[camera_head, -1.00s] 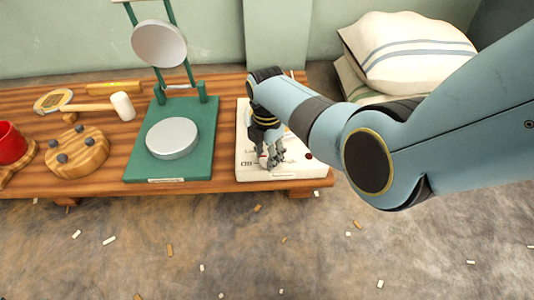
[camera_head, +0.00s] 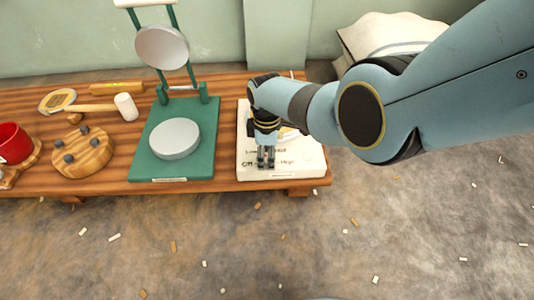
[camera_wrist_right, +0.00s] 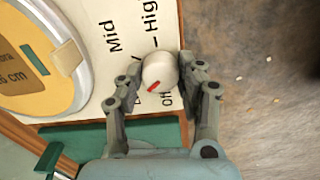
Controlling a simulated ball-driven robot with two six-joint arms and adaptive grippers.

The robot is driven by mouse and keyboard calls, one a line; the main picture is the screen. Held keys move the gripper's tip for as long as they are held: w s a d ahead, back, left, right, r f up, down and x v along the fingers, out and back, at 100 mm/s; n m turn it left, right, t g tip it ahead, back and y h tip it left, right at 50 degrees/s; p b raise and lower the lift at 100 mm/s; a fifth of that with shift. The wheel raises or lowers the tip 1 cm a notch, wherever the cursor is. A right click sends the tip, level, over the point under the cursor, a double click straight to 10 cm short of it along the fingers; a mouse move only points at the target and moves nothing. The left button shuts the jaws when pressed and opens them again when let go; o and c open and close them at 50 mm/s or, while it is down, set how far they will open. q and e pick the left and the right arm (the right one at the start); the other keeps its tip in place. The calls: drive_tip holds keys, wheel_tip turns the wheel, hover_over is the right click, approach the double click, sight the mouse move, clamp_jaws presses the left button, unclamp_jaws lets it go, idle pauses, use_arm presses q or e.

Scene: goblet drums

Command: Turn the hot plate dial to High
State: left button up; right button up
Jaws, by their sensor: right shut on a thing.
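The hot plate (camera_head: 306,167) is a white box at the right end of the wooden table, with Off, Low and High lettering on its front part. My right gripper (camera_head: 266,164) reaches down over it and hides the dial in the head view. In the right wrist view the round white dial (camera_wrist_right: 160,71) sits between the fingers of my right gripper (camera_wrist_right: 160,66), which is shut on it. The dial's red mark points down-left in that view, to the Low and Off side, away from High. A finger partly covers the Low label. My left gripper is out of view.
A green press (camera_head: 143,166) with grey round plates stands left of the hot plate. Farther left are a mallet (camera_head: 125,106), a wooden disc with dark knobs (camera_head: 97,158) and a red mug (camera_head: 14,144). A pale sack (camera_head: 385,33) lies behind my right arm.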

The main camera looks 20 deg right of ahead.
drive_tip(key=m, duration=0.3)
drive_tip(key=shift+m, duration=0.4)
drive_tip(key=m, duration=0.2)
drive_tip(key=shift+m, duration=0.4)
drive_tip(key=m, duration=0.2)
drive_tip(key=shift+m+p, duration=0.3)
drive_tip(key=m, duration=0.3)
drive_tip(key=shift+m, duration=0.3)
drive_tip(key=m, duration=0.3)
drive_tip(key=shift+m, duration=0.4)
drive_tip(key=m, duration=0.3)
drive_tip(key=shift+m, duration=0.3)
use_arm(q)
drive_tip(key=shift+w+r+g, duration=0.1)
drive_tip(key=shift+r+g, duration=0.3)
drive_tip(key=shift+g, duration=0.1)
use_arm(e)
drive_tip(key=m, duration=0.5)
drive_tip(key=shift+m, duration=0.3)
